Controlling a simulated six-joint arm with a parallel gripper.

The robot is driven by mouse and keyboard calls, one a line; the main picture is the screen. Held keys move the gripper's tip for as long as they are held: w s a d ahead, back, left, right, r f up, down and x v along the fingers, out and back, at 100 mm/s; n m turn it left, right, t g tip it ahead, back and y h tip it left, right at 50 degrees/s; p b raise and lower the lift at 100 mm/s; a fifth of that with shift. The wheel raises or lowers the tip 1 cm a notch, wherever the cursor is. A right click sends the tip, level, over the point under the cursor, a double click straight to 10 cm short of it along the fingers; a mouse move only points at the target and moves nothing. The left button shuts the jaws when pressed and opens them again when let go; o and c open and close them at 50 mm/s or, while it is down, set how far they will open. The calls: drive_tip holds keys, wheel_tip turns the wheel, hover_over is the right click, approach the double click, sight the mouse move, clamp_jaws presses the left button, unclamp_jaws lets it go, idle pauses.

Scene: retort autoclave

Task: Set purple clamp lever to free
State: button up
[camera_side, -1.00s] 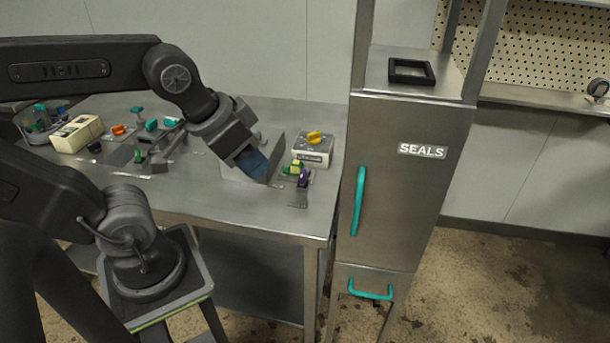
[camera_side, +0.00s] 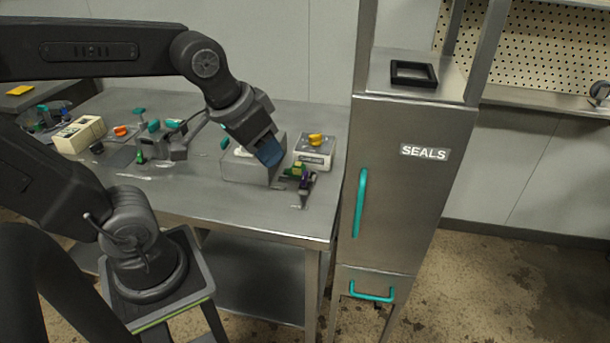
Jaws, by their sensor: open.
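The lever's exact setting is too small to tell. My gripper (camera_side: 271,156) points down and to the right, with blue at its end. It is open and appears apart from the lever, up and to its left. The gap between its fingers is hard to see from this side.
The white box with an orange knob (camera_side: 314,149) stands behind the lever. A grey metal block (camera_side: 246,169) is under my gripper. The tall SEALS cabinet (camera_side: 408,190) with teal handles stands at the right. The bench's front middle (camera_side: 220,202) is clear.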

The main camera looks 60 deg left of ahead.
drive_tip(key=w+a+f+n+g, duration=0.2)
drive_tip(key=w+a+n, duration=0.2)
drive_tip(key=w+a, duration=0.5)
drive_tip(key=n+g, duration=0.3)
drive_tip(key=n, duration=0.1)
approach(304, 175)
wheel_tip(304, 175, down, 10)
drive_tip(key=shift+r, duration=0.1)
clamp_jaws()
